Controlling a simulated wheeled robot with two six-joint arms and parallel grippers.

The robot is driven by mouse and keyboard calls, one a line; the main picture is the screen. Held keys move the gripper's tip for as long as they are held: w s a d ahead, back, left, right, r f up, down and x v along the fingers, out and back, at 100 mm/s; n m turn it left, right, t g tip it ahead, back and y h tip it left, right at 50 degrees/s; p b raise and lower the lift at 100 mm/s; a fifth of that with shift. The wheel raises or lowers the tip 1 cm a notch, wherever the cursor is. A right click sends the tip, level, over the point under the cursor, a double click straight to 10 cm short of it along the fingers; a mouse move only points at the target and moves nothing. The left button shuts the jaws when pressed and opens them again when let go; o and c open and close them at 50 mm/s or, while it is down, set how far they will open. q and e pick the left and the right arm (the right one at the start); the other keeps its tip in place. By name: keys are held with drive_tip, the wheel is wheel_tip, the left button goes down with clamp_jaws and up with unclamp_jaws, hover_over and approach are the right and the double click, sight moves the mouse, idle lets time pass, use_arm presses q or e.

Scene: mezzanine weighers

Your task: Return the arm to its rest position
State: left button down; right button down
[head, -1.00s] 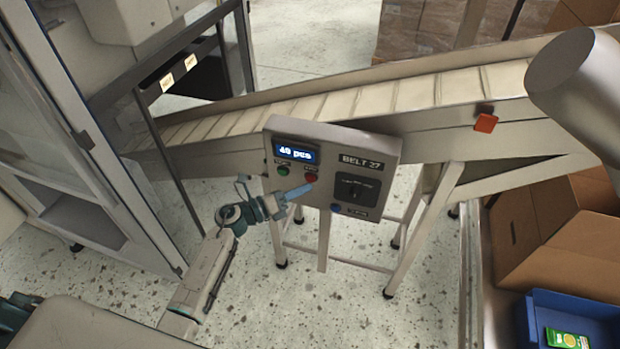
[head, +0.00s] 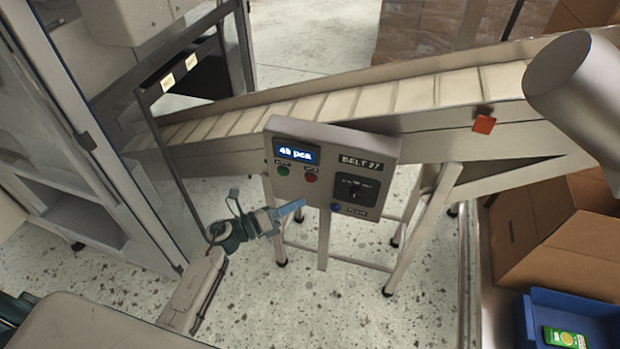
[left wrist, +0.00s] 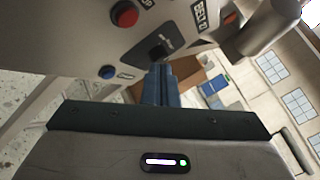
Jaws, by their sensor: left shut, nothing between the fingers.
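My left gripper (head: 297,208) is shut and empty, in front of the lower left part of the grey control box (head: 330,137) marked BELT 27. Its blue fingers (left wrist: 160,85) are closed together in the left wrist view. The box has a lit display (head: 296,154) reading about 49 pcs, a green button (head: 283,169), a red button (head: 311,177), a dark rotary switch (head: 355,190) and a blue button (head: 336,207). In the left wrist view the red button (left wrist: 125,14) and the blue button (left wrist: 107,72) lie left of the fingers. My right gripper is not in view.
A slatted conveyor belt (head: 380,98) rises to the right behind the box, on metal legs (head: 424,230). A glass-doored cabinet (head: 75,135) stands left. Cardboard boxes (head: 560,250) and a blue bin (head: 537,320) with a green item (head: 565,338) are at right. Speckled floor is open below.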

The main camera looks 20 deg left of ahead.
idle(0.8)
use_arm(q)
drive_tip(key=s+a+f+n+y, duration=0.4)
drive_tip(key=f+n, duration=0.4)
drive_tip(key=f, duration=0.3)
drive_tip(key=s+a+f+n+y, duration=0.3)
drive_tip(key=a+f+n+y, duration=0.15)
drive_tip(key=f+n, duration=0.4)
drive_tip(key=s+a+f+n+y, duration=0.4)
drive_tip(key=f+n, duration=0.3)
drive_tip(key=f, duration=0.6)
drive_tip(key=s+f+n+g, duration=0.3)
drive_tip(key=s+f, duration=0.3)
drive_tip(key=s, duration=0.5)
drive_tip(key=s+f+n+g+y, duration=0.1)
drive_tip(key=s+f+n+g, duration=0.3)
drive_tip(key=s, duration=0.8)
drive_tip(key=s+f+n+g+y, duration=0.1)
drive_tip(key=s+f+n+g, duration=0.3)
drive_tip(key=s+f, duration=0.5)
drive_tip(key=s+n, duration=0.1)
drive_tip(key=s, duration=0.2)
drive_tip(key=shift+s+a, duration=0.25)
drive_tip(key=shift+a, duration=0.15)
drive_tip(key=shift+w, duration=0.15)
